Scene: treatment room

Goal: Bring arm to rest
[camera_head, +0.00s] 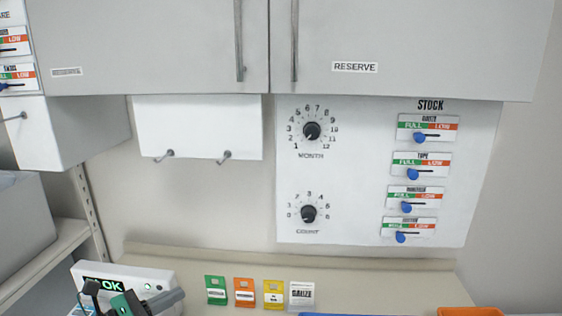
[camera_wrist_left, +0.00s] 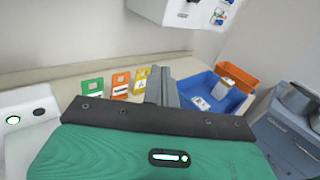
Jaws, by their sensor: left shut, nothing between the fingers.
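My left gripper (camera_head: 178,296) shows at the bottom left of the head view, a green body with dark grey fingers. In the left wrist view its fingers (camera_wrist_left: 161,80) are pressed together with nothing between them. It overlaps the front of a white device (camera_head: 138,276) with a lit green "OK" display; I cannot tell how far apart they are. My right gripper is in neither view.
Green (camera_head: 216,291), orange (camera_head: 244,292) and yellow (camera_head: 273,295) cards and a white gauze card (camera_head: 301,296) stand along the counter. A blue tray (camera_wrist_left: 188,88) and an orange bin (camera_wrist_left: 236,76) are to their right. A panel (camera_head: 355,180) with dials and sliders hangs above.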

